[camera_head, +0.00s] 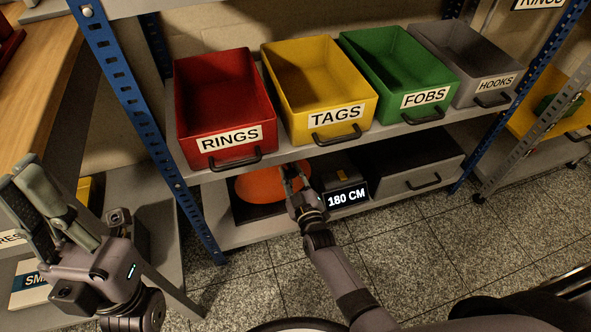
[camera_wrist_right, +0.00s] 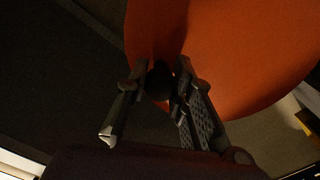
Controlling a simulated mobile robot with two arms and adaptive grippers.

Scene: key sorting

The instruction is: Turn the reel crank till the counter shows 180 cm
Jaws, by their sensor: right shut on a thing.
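The reel (camera_head: 262,186) is an orange disc on the lower shelf; it also fills the top of the right wrist view (camera_wrist_right: 240,60). The counter (camera_head: 347,197) beside it reads 180 CM. My right gripper (camera_head: 290,170) reaches in at the reel's right side, its fingers shut on the dark crank knob (camera_wrist_right: 159,82), which shows between the fingertips in the wrist view. The rest of the crank is mostly hidden. My left gripper (camera_head: 20,178) is raised at the left, away from the reel, with nothing seen in it; its finger gap is unclear.
Red RINGS (camera_head: 223,105), yellow TAGS (camera_head: 318,90), green FOBS (camera_head: 398,70) and grey HOOKS (camera_head: 468,60) bins stand on the shelf above the reel. A dark drawer box (camera_head: 415,175) stands right of the counter. A blue post (camera_head: 130,120) rises to the left.

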